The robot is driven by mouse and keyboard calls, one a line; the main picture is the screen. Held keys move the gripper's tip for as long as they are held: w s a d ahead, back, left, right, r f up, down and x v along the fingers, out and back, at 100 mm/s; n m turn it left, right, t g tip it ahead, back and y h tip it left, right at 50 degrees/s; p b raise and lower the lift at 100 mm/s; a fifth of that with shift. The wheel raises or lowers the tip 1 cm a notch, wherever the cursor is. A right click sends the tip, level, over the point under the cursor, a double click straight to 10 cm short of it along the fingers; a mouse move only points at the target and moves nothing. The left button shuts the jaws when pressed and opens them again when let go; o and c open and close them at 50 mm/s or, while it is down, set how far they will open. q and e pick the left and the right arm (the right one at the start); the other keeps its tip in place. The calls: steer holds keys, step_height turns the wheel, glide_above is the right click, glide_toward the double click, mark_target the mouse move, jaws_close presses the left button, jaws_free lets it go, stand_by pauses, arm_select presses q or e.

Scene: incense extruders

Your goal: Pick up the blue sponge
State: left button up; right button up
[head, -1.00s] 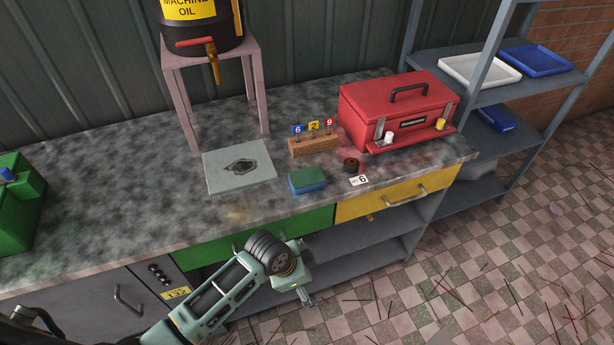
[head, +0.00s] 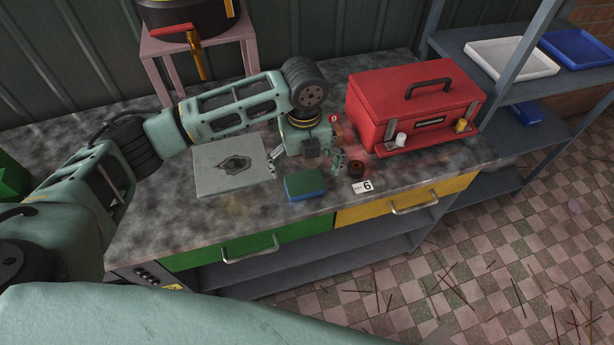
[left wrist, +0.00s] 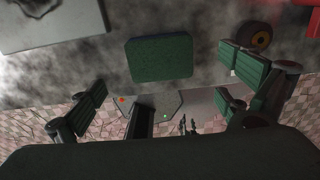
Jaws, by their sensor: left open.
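The sponge (head: 305,185), green on top and blue below, lies flat on the mottled grey worktop near its front edge. In the left wrist view the sponge (left wrist: 160,58) shows its green top, with a thin blue edge, between and beyond the fingers. My left gripper (head: 306,165) is open and empty above and slightly behind the sponge, fingers spread to either side. In the left wrist view the gripper (left wrist: 168,85) shows a clear gap between its finger pads. I see no contact with the sponge. My right gripper is not in view.
A grey plate (head: 219,178) lies left of the sponge. A small dark roll (head: 356,169) and a tag marked 6 (head: 363,187) lie to its right. A red toolbox (head: 375,103) stands behind right. My left arm hides most of the numbered wooden block.

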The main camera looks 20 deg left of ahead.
mark_target(306, 185)
arm_select(q)
steer(key=f, duration=0.1)
steer(key=s+f+p, duration=0.1)
steer(key=f, duration=0.1)
steer(key=shift+d+p, duration=0.15)
steer(key=shift+p, duration=0.15)
steer(key=f, duration=0.2)
steer(key=shift+w+f, duration=0.2)
steer(key=shift+f, duration=0.5)
steer(key=c, duration=0.8)
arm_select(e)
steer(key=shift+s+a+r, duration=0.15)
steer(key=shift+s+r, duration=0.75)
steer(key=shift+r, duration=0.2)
